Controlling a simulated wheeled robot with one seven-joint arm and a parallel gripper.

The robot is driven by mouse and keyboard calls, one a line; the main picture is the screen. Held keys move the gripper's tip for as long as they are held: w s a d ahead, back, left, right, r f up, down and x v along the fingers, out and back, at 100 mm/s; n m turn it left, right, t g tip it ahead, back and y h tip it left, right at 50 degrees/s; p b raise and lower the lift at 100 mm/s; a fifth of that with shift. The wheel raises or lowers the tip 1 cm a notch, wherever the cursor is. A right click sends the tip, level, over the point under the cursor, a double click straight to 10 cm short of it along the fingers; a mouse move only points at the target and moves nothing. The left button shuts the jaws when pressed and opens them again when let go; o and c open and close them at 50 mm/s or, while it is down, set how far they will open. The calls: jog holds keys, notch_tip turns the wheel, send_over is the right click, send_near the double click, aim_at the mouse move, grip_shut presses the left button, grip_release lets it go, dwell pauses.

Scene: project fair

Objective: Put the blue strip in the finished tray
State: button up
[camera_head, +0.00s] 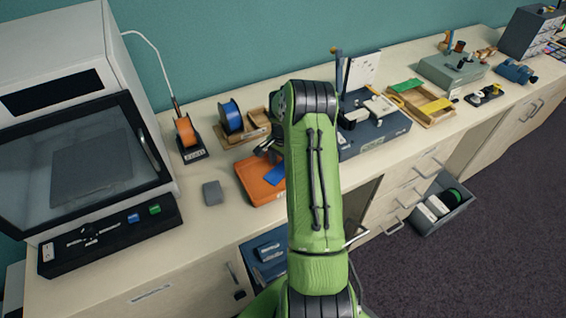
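A blue strip (275,174) shows in or just above an orange tray (252,190) on the bench, left of my green arm. Its right end is hidden behind my arm. My gripper (266,152) is over the back part of the orange tray, close to the blue strip. Its dark fingers are small and partly covered, so I cannot tell whether they are open or touch the strip. A wooden tray (433,122) farther right holds a green strip (407,86) and a yellow strip (436,106). I see no readable label showing which tray is the finished one.
A white machine (75,90) fills the left end. A dark blue device (372,135) stands between the trays.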

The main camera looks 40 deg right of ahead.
aim_at(282, 168)
jog(key=shift+r, duration=0.1)
notch_tip(282, 168, up, 12)
jog(key=r+p, duration=0.1)
jog(key=a+r+n+t+h, duration=0.1)
jog(key=a+r+n, duration=0.4)
jog(key=a+r, duration=0.45)
jog(key=s+a+r+n+t, duration=0.3)
jog(key=s+a+r+n, duration=0.35)
jog(key=s+a, duration=0.6)
jog(key=s+a+f+n+t+y, duration=0.1)
jog(key=s+a+n, duration=0.4)
jog(key=s+a, duration=0.2)
jog(key=shift+s+a+t, duration=0.25)
jog(key=shift+s+t, duration=0.05)
jog(key=shift+s, duration=0.45)
